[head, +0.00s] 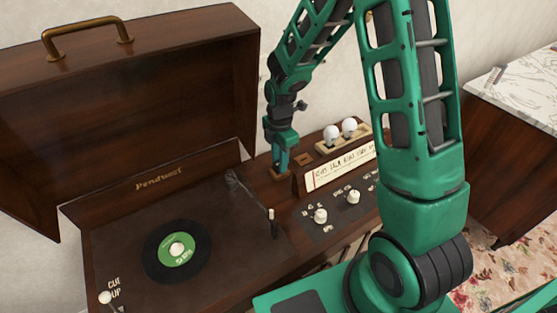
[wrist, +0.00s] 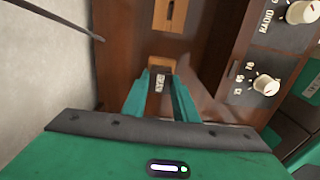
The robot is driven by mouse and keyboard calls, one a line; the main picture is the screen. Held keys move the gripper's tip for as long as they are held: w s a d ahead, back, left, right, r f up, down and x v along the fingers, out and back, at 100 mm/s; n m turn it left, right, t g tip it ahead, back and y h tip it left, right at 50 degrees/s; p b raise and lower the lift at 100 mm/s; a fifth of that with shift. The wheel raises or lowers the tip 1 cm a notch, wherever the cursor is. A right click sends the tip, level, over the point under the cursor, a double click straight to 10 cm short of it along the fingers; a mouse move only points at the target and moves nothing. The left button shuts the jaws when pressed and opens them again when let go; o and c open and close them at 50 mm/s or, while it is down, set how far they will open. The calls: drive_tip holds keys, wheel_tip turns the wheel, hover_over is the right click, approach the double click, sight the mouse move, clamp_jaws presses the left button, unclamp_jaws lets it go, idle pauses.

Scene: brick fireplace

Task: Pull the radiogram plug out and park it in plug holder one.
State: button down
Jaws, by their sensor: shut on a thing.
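My gripper (head: 281,165) points down at the back of the radiogram's wooden top, over a small wooden block (head: 280,175). In the wrist view its two green fingers (wrist: 163,95) are closed around a small piece, which I take to be the plug. A pale face with dark marks (wrist: 160,83) shows between the fingertips; the rest is hidden. The wooden block (wrist: 162,63) lies directly beneath it. I cannot tell whether the plug is seated in the block or just above it. A second wooden block with a dark slot (wrist: 171,12) is empty; it also shows in the head view (head: 303,159).
The radiogram's open lid (head: 130,110) stands at left, above the turntable with a green-label record (head: 177,249). A dark cable (wrist: 60,18) crosses by the wall.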

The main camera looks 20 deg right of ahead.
drive_tip(key=shift+f, duration=0.1)
drive_tip(key=c, duration=1.3)
unclamp_jaws()
drive_tip(key=shift+c, duration=0.2)
wheel_tip(320, 180, up, 11)
drive_tip(key=shift+f, duration=0.15)
